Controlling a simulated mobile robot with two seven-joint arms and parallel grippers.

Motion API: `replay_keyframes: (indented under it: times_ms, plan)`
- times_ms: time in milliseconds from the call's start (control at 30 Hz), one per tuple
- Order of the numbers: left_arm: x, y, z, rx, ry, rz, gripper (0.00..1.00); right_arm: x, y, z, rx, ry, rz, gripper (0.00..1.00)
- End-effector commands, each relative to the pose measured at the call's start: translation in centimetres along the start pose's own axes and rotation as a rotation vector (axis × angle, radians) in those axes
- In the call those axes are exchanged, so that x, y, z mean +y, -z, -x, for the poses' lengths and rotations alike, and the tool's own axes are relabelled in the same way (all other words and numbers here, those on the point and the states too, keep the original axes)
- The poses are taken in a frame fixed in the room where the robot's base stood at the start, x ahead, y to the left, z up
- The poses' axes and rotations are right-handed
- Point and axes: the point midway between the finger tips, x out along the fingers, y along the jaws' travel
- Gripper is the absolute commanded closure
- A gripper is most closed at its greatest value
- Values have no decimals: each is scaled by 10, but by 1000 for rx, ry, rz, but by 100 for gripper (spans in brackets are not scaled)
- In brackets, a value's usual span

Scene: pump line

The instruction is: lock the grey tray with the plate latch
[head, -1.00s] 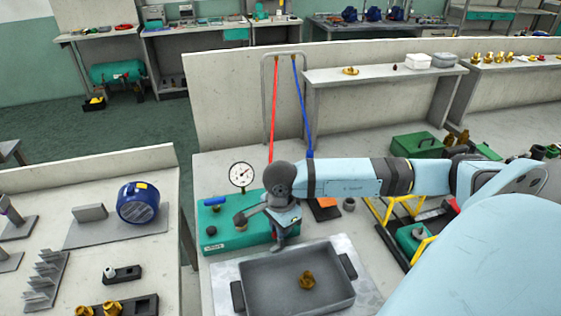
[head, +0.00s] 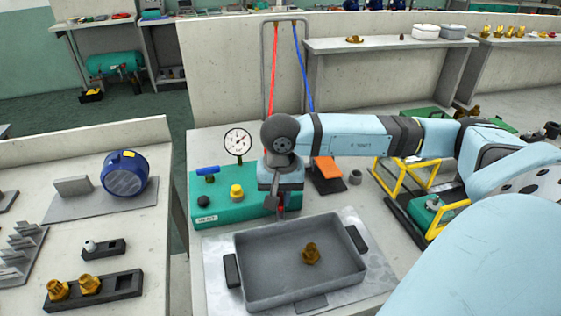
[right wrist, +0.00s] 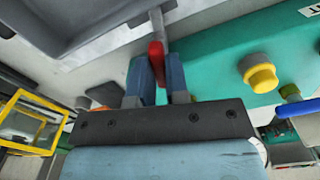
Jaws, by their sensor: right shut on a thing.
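The grey tray (head: 262,292) lies on a pale metal plate (head: 217,272), with a black handle on each side and a brass fitting (head: 311,254) in it. My right gripper (head: 279,207) points down behind the tray's back rim. In the right wrist view its fingers (right wrist: 156,82) are shut on a red grip (right wrist: 156,58). A grey bar (right wrist: 157,20) runs from this grip toward the tray; it looks like the plate latch. Whether the bar bears on the rim I cannot tell. My left gripper is out of view.
A green box (head: 220,212) with a gauge (head: 237,142), a yellow button (head: 237,191) and a blue lever (head: 208,170) stands close behind the gripper. A yellow frame (head: 396,180) stands to the right. A side bench (head: 100,235) is at left.

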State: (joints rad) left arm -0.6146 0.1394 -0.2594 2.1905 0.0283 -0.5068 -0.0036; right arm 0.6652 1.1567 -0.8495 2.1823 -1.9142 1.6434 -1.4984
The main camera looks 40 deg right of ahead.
Motion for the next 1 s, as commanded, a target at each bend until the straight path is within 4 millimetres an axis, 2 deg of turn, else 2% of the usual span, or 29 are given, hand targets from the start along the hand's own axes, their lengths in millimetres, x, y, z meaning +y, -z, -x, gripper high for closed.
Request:
replay_keyframes:
  times_ms: [400, 1000]
  plan:
    - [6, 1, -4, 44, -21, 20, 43, 0, 0, -1, 1, 0, 225, 100]
    - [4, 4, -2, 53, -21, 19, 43, 0, 0, 1, 1, 0, 269, 100]
